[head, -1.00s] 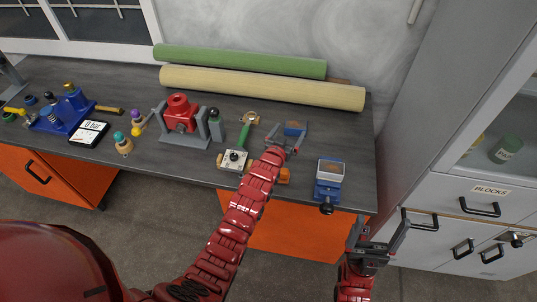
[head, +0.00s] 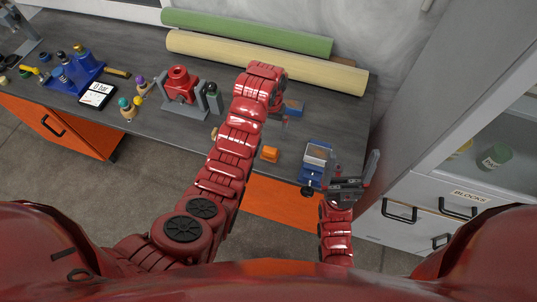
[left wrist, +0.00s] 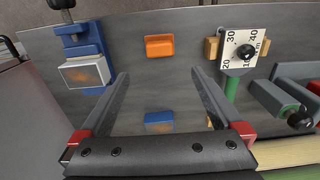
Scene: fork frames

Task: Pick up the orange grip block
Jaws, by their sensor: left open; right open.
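The orange grip block (head: 269,154) lies on the dark workbench near its front edge. In the left wrist view the orange grip block (left wrist: 159,47) lies beyond my left fingertips, roughly centred between them. My left gripper (left wrist: 159,75) is open and empty, with its fingers apart; in the head view it is mostly hidden behind my left arm. My right gripper (head: 355,170) is open and empty at the right end of the bench, beside the blue vise, apart from the orange block.
A blue block (left wrist: 159,121) lies between my left fingers in the wrist view, below them. A blue vise (head: 311,172) stands right of the orange block. A dial plate (left wrist: 243,50) lies on its other side. A red-and-grey fixture (head: 182,86) and rolls (head: 265,62) stand farther off.

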